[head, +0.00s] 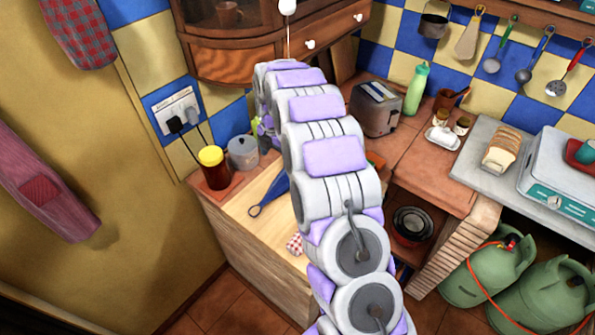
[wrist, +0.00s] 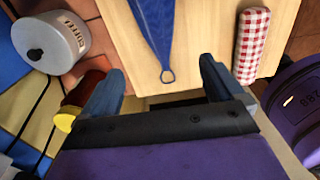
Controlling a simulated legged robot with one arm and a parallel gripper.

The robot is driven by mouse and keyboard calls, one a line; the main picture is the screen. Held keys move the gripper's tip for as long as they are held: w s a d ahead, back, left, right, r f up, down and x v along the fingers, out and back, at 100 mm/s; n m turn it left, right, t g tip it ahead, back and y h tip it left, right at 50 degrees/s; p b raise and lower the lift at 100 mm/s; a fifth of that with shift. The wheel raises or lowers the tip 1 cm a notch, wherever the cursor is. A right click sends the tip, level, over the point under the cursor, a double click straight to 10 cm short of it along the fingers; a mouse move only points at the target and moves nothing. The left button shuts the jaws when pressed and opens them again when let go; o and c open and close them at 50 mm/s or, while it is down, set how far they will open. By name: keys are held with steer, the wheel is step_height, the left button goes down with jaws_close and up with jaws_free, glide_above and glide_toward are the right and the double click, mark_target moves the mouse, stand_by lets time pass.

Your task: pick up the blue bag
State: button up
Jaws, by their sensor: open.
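The blue bag (head: 276,190) lies on the pale wooden board, narrowing to a small loop at its front-left end; my arm hides part of its right side in the head view. In the wrist view the bag (wrist: 152,28) comes down from the top edge, and its loop points toward my gripper. My gripper (wrist: 158,82) has its two fingers spread wide with nothing between them. The loop appears near the gap between the fingertips; I cannot tell the height between them. In the head view my gripper is mostly hidden behind my arm.
The wooden board (wrist: 205,30) also holds a red-checked cloth item (wrist: 250,45) right of the bag. A grey lidded pot (wrist: 48,42) and a dark red jar with a yellow lid (head: 211,155) stand left of it. A toaster (head: 376,108) stands behind my arm.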

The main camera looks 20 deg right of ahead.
steer(key=b, duration=0.1)
glide_above(275, 187)
step_height(275, 187, down, 10)
steer(key=shift+w+r, duration=0.1)
steer(key=shift+d+f, duration=0.3)
steer(key=shift+f, duration=0.15)
steer(key=shift+d+f+b, duration=0.1)
steer(key=shift+f+b, duration=0.25)
step_height(275, 187, down, 4)
steer(key=shift+r+b, duration=0.15)
steer(key=shift+b, duration=0.3)
steer(key=shift+a+f, duration=0.25)
steer(key=shift+a, duration=0.1)
steer(key=shift+c, duration=0.3)
